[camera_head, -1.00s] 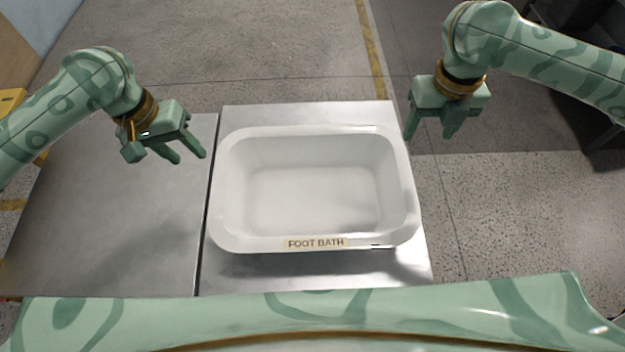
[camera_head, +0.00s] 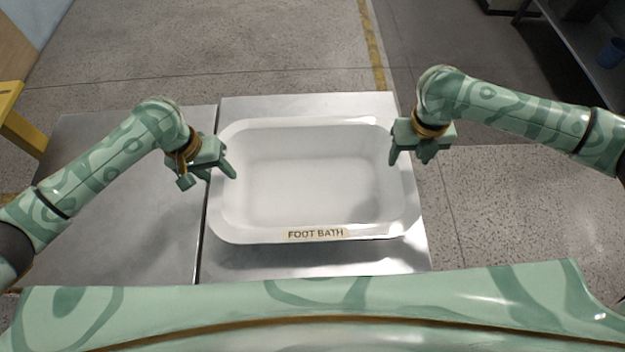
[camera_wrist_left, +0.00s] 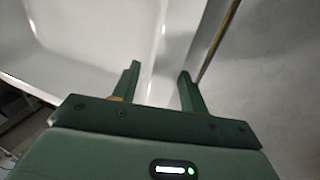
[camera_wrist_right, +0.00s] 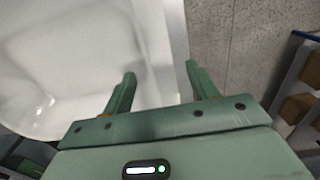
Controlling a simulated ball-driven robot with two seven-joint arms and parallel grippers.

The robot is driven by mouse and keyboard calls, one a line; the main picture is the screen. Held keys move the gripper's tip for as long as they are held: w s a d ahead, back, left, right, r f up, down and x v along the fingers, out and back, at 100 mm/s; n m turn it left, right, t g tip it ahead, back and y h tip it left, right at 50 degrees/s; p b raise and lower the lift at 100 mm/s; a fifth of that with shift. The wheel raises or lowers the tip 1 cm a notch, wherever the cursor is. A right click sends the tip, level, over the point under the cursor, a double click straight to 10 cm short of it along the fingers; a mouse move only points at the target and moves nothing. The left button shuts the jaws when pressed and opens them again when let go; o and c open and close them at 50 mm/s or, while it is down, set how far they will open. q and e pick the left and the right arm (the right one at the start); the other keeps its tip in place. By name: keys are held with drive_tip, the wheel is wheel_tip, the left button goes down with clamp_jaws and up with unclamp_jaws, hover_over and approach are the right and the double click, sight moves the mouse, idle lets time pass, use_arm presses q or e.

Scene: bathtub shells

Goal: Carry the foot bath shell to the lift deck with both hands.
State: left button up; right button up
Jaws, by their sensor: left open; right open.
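The foot bath shell (camera_head: 315,180) is a white rounded rectangular tub with a "FOOT BATH" label on its near rim. It rests on a metal deck (camera_head: 300,262). My left gripper (camera_head: 224,174) is open at the tub's left rim. In the left wrist view its fingers (camera_wrist_left: 160,85) stand apart with the tub's rim (camera_wrist_left: 165,55) between them. My right gripper (camera_head: 408,157) is open at the right rim. In the right wrist view its fingers (camera_wrist_right: 160,82) stand either side of the rim (camera_wrist_right: 160,50). I cannot tell whether any finger touches the tub. Which surface is the lift deck is not clear.
A second bare metal surface (camera_head: 110,225) adjoins on the left, across a narrow dark gap. A yellow object (camera_head: 18,118) stands at the far left. Shelving (camera_head: 590,50) stands at the upper right. The floor (camera_head: 200,55) beyond the decks is clear.

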sight(403, 167)
use_arm(q)
drive_tip(key=shift+x, duration=1.95)
use_arm(e)
drive_tip(key=shift+f, duration=1.95)
use_arm(q)
clamp_jaws()
use_arm(e)
drive_tip(key=c, duration=1)
clamp_jaws()
use_arm(q)
drive_tip(key=shift+d, duration=0.1)
use_arm(e)
drive_tip(key=shift+a, duration=0.1)
use_arm(q)
drive_tip(key=shift+r, duration=0.1)
use_arm(e)
drive_tip(key=shift+r, duration=0.1)
